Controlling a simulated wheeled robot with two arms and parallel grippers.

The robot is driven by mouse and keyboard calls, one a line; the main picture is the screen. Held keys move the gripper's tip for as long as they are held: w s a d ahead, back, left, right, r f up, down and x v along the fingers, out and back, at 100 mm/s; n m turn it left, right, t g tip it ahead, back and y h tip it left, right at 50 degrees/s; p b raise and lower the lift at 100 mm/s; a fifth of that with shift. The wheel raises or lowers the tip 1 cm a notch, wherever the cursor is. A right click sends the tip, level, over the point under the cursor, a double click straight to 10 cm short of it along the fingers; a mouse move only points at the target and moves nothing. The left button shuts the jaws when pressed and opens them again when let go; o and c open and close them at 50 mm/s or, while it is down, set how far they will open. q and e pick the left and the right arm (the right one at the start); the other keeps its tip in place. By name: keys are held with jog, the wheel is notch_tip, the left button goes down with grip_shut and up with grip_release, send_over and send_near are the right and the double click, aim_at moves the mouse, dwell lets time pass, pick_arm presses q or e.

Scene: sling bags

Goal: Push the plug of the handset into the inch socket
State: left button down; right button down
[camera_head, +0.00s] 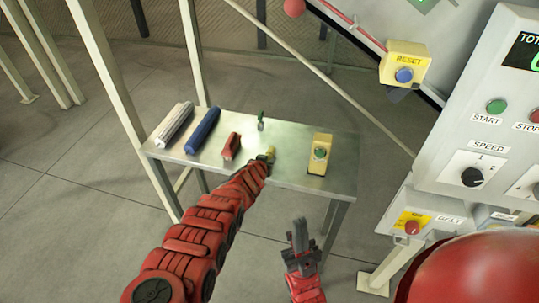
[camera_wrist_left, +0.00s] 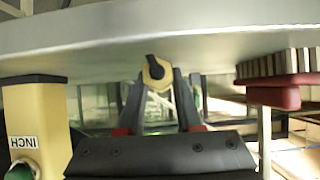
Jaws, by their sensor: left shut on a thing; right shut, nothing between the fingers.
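My left gripper (camera_head: 267,160) is at the front edge of the steel table, shut on a small yellow piece with a black centre that looks like the plug (camera_head: 271,151). In the left wrist view the plug (camera_wrist_left: 157,72) sits between the fingertips (camera_wrist_left: 157,85). The yellow handset box (camera_head: 320,153) with a green button stands on the table to the right, apart from the gripper; its INCH label (camera_wrist_left: 23,142) shows upside down in the left wrist view. No cable is clear. My right gripper (camera_head: 298,236) is shut and empty, in front of the table. I cannot make out the inch socket.
The table (camera_head: 292,173) also bears a white roll (camera_head: 174,124), a blue roll (camera_head: 203,130), a red brush (camera_head: 231,146) left of the left gripper and a small green item (camera_head: 261,121) behind. A grey control console (camera_head: 470,140) and a yellow RESET box (camera_head: 404,64) stand right.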

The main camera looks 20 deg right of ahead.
dwell(0.5)
pick_arm(q)
jog(key=shift+r+p, duration=3)
jog(key=shift+r, duration=0.05)
jog(key=shift+f, duration=0.15)
